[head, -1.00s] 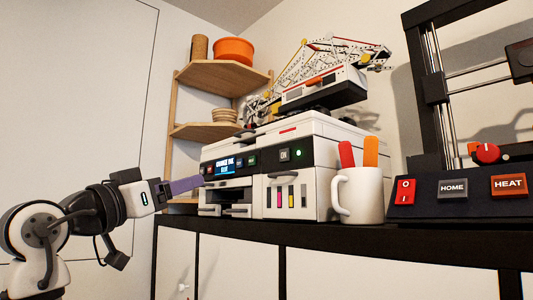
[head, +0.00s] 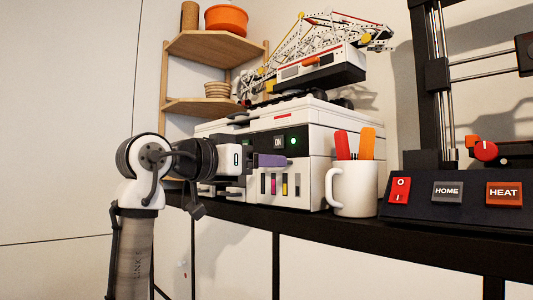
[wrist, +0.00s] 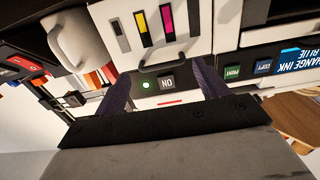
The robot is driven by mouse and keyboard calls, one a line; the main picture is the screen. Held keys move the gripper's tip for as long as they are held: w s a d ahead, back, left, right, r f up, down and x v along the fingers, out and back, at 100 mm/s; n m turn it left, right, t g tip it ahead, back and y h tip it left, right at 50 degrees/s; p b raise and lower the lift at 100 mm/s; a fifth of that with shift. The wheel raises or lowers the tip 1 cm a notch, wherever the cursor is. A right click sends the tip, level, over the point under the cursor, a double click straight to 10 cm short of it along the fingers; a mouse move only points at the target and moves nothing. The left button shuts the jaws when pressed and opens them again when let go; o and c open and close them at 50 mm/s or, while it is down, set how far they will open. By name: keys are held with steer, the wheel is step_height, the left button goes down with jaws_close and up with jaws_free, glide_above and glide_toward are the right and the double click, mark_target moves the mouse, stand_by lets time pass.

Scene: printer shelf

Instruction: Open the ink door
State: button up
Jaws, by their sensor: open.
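The white printer (head: 313,160) stands on the black shelf. Its ink door (head: 304,187) is the low front panel with coloured ink windows, and it looks shut and flush. In the wrist view the ink door (wrist: 180,18) is at the top, with its curved handle (wrist: 158,62) along one edge. My gripper (head: 284,160) is in front of the printer, at the level of the door's upper edge. In the wrist view its purple fingers (wrist: 163,72) are apart and empty, one on each side of the handle's line. I cannot tell whether they touch anything.
A white mug (head: 352,190) with red and orange handles stands close to the right of the printer. A dark control panel (head: 455,190) with buttons is farther right. A crane model (head: 320,68) sits on top of the printer. A wooden rack (head: 205,47) stands behind left.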

steer(key=shift+x, duration=1.25)
